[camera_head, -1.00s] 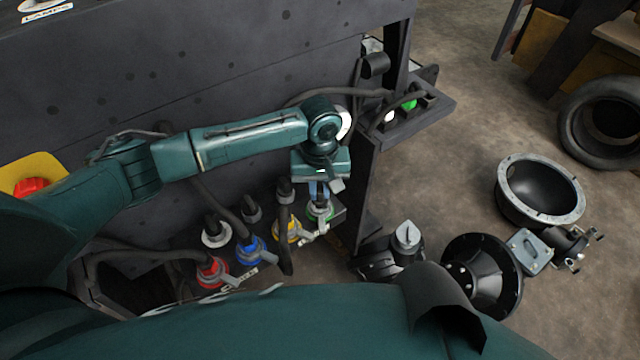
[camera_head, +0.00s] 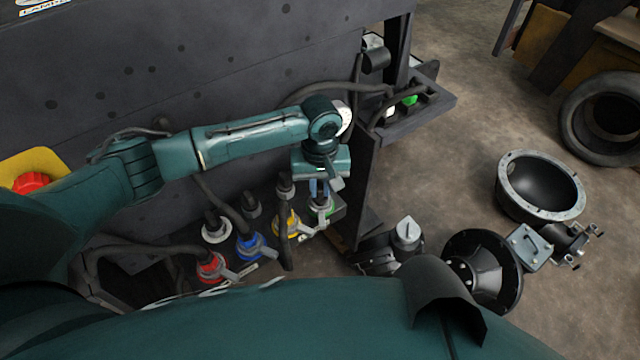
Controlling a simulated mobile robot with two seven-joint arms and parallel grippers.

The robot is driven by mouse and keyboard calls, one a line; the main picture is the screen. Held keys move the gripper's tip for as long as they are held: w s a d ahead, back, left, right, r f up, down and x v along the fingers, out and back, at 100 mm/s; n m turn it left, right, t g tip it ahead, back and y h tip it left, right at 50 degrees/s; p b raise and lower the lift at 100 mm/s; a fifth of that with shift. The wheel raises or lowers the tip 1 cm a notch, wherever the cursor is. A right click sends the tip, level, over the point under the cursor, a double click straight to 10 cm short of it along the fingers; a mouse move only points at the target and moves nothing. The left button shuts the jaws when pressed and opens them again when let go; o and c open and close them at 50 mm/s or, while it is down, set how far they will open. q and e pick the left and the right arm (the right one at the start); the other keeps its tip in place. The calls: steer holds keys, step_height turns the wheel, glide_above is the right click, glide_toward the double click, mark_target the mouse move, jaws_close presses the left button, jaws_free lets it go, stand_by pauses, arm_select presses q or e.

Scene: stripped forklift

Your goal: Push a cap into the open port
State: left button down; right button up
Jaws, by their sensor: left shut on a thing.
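I cannot tell whether the cap is seated in the port. My right gripper is not in view.
The red (camera_head: 211,267), blue (camera_head: 249,246) and yellow (camera_head: 287,223) couplings have dark hoses and levers close to the left. A shelf (camera_head: 432,108) juts out at upper right. Black lamp-like parts (camera_head: 482,270) and a tyre (camera_head: 605,118) lie on the floor at right.

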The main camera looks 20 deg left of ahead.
arm_select(q)
steer(key=shift+f, duration=0.4)
stand_by(0.3)
steer(key=c, duration=1.4)
jaws_free()
steer(key=shift+o, duration=0.3)
steer(key=shift+r, duration=0.1)
step_height(320, 180, up, 13)
steer(key=shift+s, duration=0.1)
